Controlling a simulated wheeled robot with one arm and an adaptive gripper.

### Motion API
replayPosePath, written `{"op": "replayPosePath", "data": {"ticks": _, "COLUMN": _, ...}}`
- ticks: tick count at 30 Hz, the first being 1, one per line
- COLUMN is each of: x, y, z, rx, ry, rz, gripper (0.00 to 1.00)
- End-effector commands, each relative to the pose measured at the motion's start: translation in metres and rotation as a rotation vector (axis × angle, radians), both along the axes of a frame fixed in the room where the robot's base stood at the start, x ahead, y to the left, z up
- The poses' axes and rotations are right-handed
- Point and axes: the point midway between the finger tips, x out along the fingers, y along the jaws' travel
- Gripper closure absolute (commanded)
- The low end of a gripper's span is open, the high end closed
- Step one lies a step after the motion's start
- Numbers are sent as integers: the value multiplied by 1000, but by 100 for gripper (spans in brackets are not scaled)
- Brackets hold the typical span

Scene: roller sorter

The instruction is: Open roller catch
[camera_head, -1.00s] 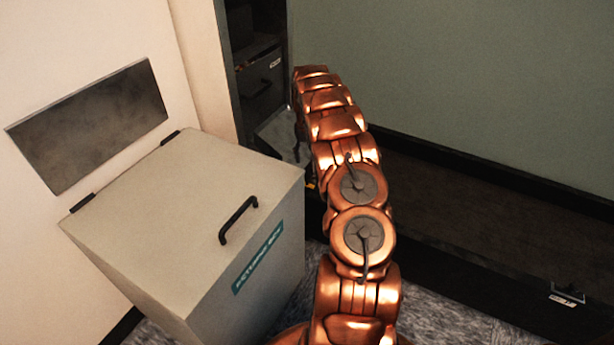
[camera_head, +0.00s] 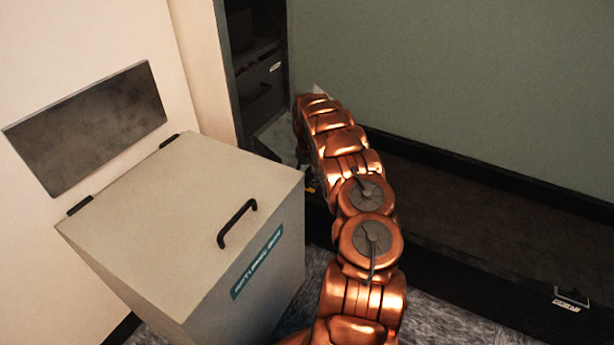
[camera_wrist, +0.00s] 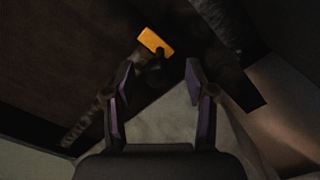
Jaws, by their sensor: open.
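In the wrist view my gripper (camera_wrist: 157,100) is open, with its two dark fingers apart and nothing between them. A small orange piece (camera_wrist: 155,41) lies just beyond the fingertips, slightly left of the middle. It has a dark part beside it; I cannot tell for sure whether it is the roller catch. In the head view a bit of yellow (camera_head: 310,189) shows just left of my copper arm, low by the dark cabinet opening. My gripper is hidden behind the arm there.
A grey lidded bin (camera_head: 170,215) with a black handle (camera_head: 238,223) stands left of my arm. A dark cabinet (camera_head: 262,85) with a drawer is behind it. A green panel (camera_head: 450,85) rises above a dark ledge (camera_head: 450,195) on the right. A small latch (camera_head: 571,298) sits at lower right.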

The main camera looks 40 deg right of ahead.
Motion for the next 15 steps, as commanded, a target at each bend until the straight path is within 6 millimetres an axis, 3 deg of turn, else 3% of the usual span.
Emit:
{"op": "replayPosePath", "data": {"ticks": 2, "x": 0, "y": 0, "z": 0, "rx": 0, "ry": 0, "rz": 0, "gripper": 45}}
{"op": "replayPosePath", "data": {"ticks": 15, "x": 0, "y": 0, "z": 0, "rx": 0, "ry": 0, "rz": 0, "gripper": 91}}
